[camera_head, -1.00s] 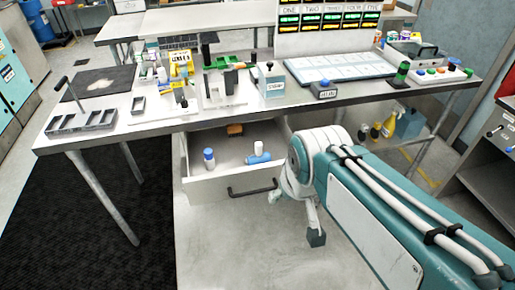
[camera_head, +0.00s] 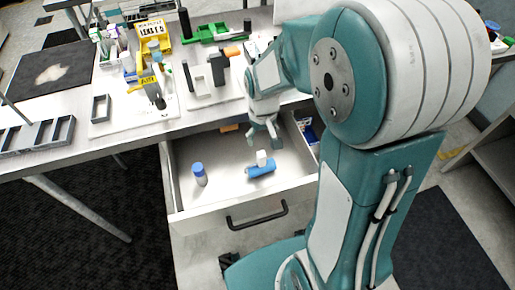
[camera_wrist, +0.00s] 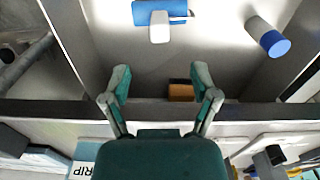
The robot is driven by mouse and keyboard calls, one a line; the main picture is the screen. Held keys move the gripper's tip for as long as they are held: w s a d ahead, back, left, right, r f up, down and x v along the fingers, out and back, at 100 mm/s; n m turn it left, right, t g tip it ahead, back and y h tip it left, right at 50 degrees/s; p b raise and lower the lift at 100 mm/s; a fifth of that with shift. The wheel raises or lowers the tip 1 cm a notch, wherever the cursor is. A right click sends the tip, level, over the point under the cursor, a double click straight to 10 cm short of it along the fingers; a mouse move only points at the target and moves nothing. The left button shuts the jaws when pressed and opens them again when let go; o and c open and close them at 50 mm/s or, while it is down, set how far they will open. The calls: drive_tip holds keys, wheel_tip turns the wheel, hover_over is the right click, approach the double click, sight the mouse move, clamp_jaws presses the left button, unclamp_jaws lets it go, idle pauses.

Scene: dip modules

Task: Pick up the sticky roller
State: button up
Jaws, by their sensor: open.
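Two blue-and-white objects are in the open drawer (camera_head: 184,207), and I cannot tell for sure which is the sticky roller. One is a blue cylinder (camera_head: 262,170) lying on its side with a white piece against it; in the wrist view its blue part (camera_wrist: 178,8) is at the top. My gripper (camera_head: 263,132) is open and empty, at the drawer's back edge, apart from both. It also shows in the wrist view (camera_wrist: 160,82).
An orange-brown block (camera_head: 229,127) lies at the drawer's back, and in the wrist view it (camera_wrist: 181,91) shows between and beyond the fingers. The workbench (camera_head: 100,137) overhangs the drawer's rear. A blue-and-white packet (camera_head: 307,130) is at the drawer's right.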

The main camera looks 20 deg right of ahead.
sight(261, 153)
drive_tip(key=shift+w+f, duration=0.25)
drive_tip(key=shift+w, duration=0.05)
wheel_tip(261, 153, down, 11)
drive_tip(key=shift+s+r, duration=0.15)
clamp_jaws()
